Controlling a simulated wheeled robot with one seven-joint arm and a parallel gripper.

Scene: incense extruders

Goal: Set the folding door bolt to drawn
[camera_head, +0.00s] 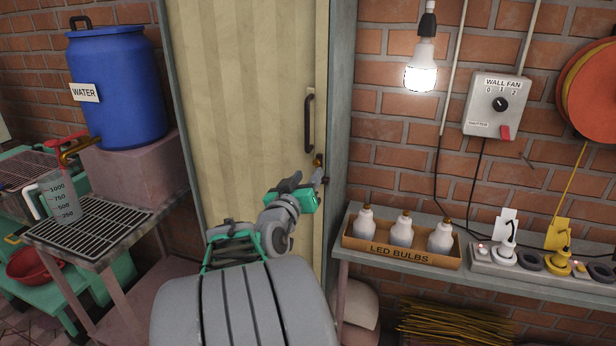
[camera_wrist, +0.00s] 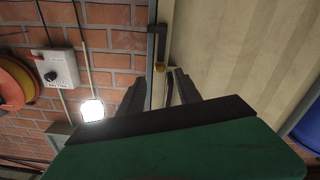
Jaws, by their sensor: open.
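The cream folding door (camera_head: 250,90) stands in a grey frame, with a dark upright pull handle (camera_head: 309,122) near its right edge. The small brass bolt (camera_head: 318,159) sits below the handle, at the door's edge beside the frame. Its exact position, drawn or shot, is too small to tell. My gripper (camera_head: 322,177) is just below and close to the bolt; I cannot tell whether they touch. In the wrist view, the brass bolt (camera_wrist: 160,67) appears just beyond the fingertips of my gripper (camera_wrist: 159,80), which are apart with nothing held between them.
A shelf to the right holds an LED bulb box (camera_head: 400,251) and a power strip (camera_head: 540,266). A lit bulb (camera_head: 421,77) hangs beside the wall fan switch (camera_head: 497,105). A blue water barrel (camera_head: 118,85) stands left of the door.

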